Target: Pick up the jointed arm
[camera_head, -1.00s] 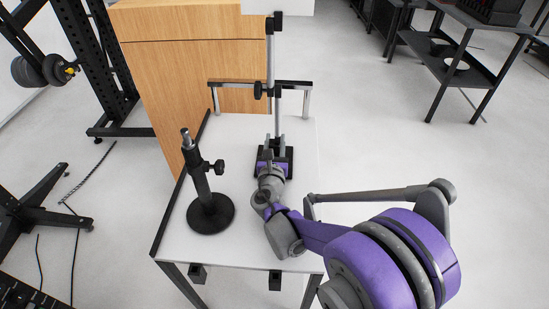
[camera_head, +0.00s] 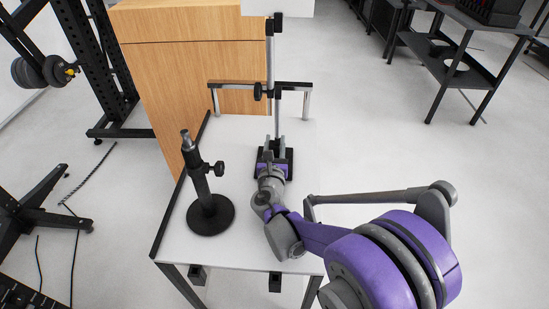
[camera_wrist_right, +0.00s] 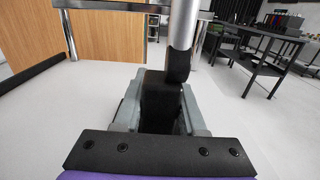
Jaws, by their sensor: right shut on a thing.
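The jointed arm (camera_head: 270,60) is a silver rod with black knobbed joints, standing roughly upright over the far part of the white table. In the right wrist view its silver rod (camera_wrist_right: 184,25) ends in a black joint above a black block (camera_wrist_right: 158,100) between the fingers. My right gripper (camera_head: 278,145) reaches in from the lower right and is shut on the lower black end. It also shows in the right wrist view (camera_wrist_right: 160,115). The fingers hide part of the grasped end, and I cannot tell whether it touches the table. My left gripper is not in view.
A black stand (camera_head: 210,214) with a round base and side knob stands left of my right gripper on the white table (camera_head: 175,245). A wooden cabinet (camera_head: 150,80) is behind. A metal bar frame (camera_head: 229,84) crosses the table's far end.

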